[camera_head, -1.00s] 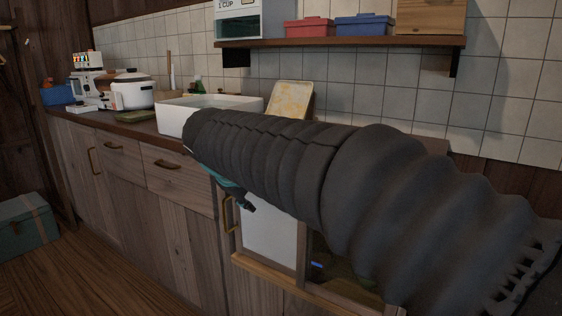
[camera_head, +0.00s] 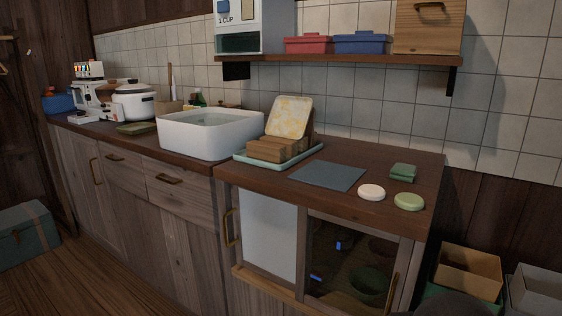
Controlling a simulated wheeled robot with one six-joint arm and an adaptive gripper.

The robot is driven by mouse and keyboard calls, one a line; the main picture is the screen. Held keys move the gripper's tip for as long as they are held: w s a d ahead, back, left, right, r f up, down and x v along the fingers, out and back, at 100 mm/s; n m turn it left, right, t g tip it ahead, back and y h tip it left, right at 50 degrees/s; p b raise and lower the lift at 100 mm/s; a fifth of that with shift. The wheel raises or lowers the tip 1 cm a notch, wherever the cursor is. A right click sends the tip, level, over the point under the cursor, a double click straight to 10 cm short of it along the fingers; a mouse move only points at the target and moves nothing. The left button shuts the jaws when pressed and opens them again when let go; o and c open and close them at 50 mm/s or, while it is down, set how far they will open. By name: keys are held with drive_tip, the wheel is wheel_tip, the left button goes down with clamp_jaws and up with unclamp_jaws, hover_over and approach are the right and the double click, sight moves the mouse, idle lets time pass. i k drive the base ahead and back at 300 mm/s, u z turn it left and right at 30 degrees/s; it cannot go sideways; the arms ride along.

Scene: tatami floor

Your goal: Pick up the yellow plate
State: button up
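The yellow plate (camera_head: 289,116) is square with rounded corners and a mottled yellow and cream face. It stands tilted back in a brown wooden rack (camera_head: 273,150). The rack is on a pale blue-green tray (camera_head: 241,158) on the counter, just right of the white basin. The plate's lower edge is hidden behind the rack. My gripper is out of view, and nothing shows touching the plate.
The white basin (camera_head: 210,133) is close on the left. A dark grey mat (camera_head: 327,176), white disc (camera_head: 371,192), green disc (camera_head: 409,201) and folded green cloth (camera_head: 403,172) lie on the right of the counter (camera_head: 350,205). A shelf (camera_head: 340,58) overhangs behind.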

sight(289, 118)
drive_tip(key=u, duration=0.5)
drive_tip(key=k, duration=1.2)
drive_tip(key=u, duration=1.1)
drive_tip(key=i, duration=0.9)
drive_tip(key=u, duration=0.35)
drive_tip(key=i, duration=1.65)
drive_tip(key=z, duration=0.95)
drive_tip(key=i, duration=0.95)
drive_tip(key=z, duration=1.05)
